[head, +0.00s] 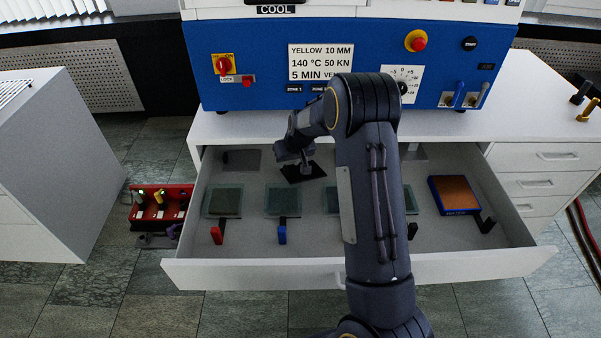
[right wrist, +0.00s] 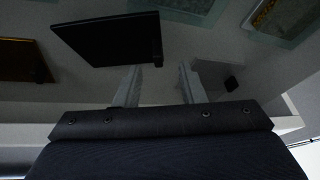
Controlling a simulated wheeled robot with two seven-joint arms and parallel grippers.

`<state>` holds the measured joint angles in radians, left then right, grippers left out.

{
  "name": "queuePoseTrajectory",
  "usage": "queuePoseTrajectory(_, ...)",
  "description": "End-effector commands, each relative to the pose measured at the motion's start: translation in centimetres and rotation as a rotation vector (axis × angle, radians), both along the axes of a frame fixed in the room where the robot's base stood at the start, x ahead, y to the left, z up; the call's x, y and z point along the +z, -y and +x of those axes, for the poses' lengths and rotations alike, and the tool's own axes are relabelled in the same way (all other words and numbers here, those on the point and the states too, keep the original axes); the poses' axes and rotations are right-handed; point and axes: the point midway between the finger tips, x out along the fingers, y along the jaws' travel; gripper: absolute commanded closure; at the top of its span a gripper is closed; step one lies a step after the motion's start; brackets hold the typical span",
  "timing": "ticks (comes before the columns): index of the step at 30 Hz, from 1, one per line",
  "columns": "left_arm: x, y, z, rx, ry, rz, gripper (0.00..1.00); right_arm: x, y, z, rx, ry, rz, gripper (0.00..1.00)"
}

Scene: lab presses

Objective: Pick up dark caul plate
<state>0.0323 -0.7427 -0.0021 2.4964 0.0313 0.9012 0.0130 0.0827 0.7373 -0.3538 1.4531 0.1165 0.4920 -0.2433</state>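The dark caul plate (head: 303,172) is a thin black square lying in the open drawer, towards its back and middle. It also shows in the right wrist view (right wrist: 108,41), with a small tab at its right corner. My right gripper (head: 301,163) is just above the plate in the head view. In the right wrist view its two fingers (right wrist: 158,84) are spread with nothing between them, and the plate lies beyond their tips. Whether a fingertip touches the plate I cannot tell. My left gripper does not show.
The open drawer (head: 300,275) holds several glass-like plates with coloured tabs and a blue-framed copper plate (head: 455,194). A grey plate (head: 240,160) lies at its back left. A blue press (head: 270,50) stands above. A red caddy (head: 180,213) sits left of the drawer.

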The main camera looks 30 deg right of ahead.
Motion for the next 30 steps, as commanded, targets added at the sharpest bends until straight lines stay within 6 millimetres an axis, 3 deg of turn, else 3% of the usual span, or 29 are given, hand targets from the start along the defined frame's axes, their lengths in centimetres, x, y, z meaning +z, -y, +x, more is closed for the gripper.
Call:
queuePoseTrajectory(9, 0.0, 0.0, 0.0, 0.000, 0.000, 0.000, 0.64, -4.2, 0.3, 1.5, 0.000, -0.003, 0.000, 0.64)
queuePoseTrajectory(18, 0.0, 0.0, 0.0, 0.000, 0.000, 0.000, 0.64, -4.7, 0.2, 1.8, 0.000, 0.000, 0.000, 0.64)
queuePoseTrajectory(27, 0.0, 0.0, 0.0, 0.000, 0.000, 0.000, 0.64, -4.7, 0.2, 1.8, 0.000, -0.001, 0.000, 1.00)
queuePoseTrajectory(30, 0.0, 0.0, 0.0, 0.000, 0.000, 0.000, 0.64, -4.7, 0.2, 1.8, 0.000, -0.001, 0.000, 1.00)
